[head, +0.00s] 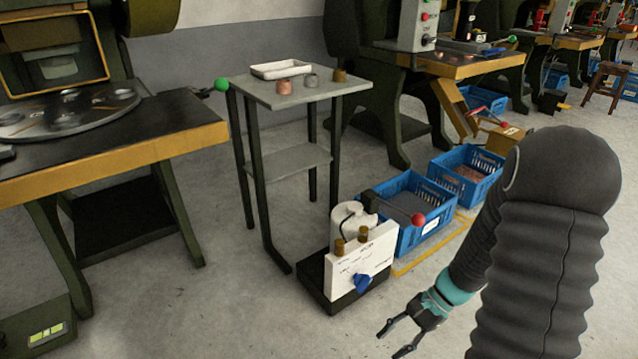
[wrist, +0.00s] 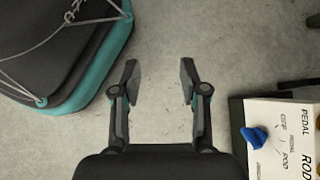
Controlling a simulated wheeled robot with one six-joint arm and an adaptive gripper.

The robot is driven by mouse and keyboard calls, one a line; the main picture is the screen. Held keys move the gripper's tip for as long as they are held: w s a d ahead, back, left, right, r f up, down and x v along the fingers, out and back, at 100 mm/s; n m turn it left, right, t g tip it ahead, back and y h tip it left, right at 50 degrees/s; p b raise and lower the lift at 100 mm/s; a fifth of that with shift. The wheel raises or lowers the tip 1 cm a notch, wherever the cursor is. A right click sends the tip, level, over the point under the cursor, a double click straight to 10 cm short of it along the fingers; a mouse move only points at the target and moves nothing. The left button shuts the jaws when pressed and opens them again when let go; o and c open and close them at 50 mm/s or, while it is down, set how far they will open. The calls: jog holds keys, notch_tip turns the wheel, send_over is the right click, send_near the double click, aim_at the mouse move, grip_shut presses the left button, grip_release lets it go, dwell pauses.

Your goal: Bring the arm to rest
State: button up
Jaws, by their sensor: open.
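My gripper (head: 393,340) hangs low at the end of my dark, ribbed arm on the right of the head view. In the wrist view the gripper (wrist: 160,85) points down at bare grey floor. Its two fingers are spread apart and nothing is between them. In the head view it is in front of and to the right of a white box with a blue knob (head: 362,282), apart from it. The box also shows at the right edge of the wrist view (wrist: 285,140).
A small grey stand (head: 320,91) holds a white tray (head: 281,69) and several small coils. Blue crates (head: 428,207) stand on the floor behind the white box. A press table (head: 200,138) is at the left.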

jog(key=s+r+n+t+h+p, duration=0.1)
jog(key=s+r+n+t+h, duration=0.1)
jog(key=r, duration=0.8)
jog(key=s+r+n+t+h+p, duration=0.2)
jog(key=s+r+n+t+h, duration=0.1)
jog(key=r, duration=0.8)
jog(key=s+r+n+t+h+p, duration=0.2)
jog(key=r+n, duration=0.4)
jog(key=r, duration=0.4)
jog(key=s+a+t+h, duration=0.1)
jog(key=s, duration=0.1)
jog(key=shift+s+r+t, duration=0.2)
jog(key=shift+s+t, duration=0.15)
jog(key=shift+t, duration=0.05)
